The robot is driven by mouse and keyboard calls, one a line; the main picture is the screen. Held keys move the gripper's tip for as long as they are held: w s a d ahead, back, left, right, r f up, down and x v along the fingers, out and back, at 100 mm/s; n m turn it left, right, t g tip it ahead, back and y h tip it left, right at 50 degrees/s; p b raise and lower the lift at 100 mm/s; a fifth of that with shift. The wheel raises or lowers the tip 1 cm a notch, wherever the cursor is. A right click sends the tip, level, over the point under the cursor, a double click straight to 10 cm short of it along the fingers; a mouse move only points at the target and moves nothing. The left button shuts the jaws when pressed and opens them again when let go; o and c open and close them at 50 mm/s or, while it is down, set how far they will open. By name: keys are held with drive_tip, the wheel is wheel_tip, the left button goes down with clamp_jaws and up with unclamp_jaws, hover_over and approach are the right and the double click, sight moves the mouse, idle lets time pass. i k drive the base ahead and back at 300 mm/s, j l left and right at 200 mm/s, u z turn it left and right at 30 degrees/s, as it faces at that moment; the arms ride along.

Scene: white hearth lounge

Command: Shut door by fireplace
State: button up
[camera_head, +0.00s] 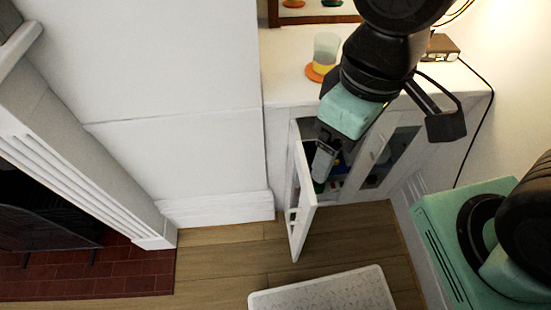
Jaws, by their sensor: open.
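The white cabinet door (302,196) nearest the fireplace (70,190) stands open, swung out from the low white cabinet (440,100). My gripper (320,180) is open and points down just right of this door, at the cabinet opening. I cannot tell whether it touches the door. It holds nothing that I can see. My arm covers part of the opening and the cabinet front. The second door (378,160), with a glass pane, looks shut.
Small coloured items show inside. A white wall (180,130) is at left.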

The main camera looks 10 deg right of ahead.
sight(301, 203)
drive_tip(key=u, duration=0.2)
drive_tip(key=k+j+u, duration=0.1)
drive_tip(key=k+j, duration=0.55)
drive_tip(key=j, duration=0.3)
drive_tip(key=l+u, duration=0.05)
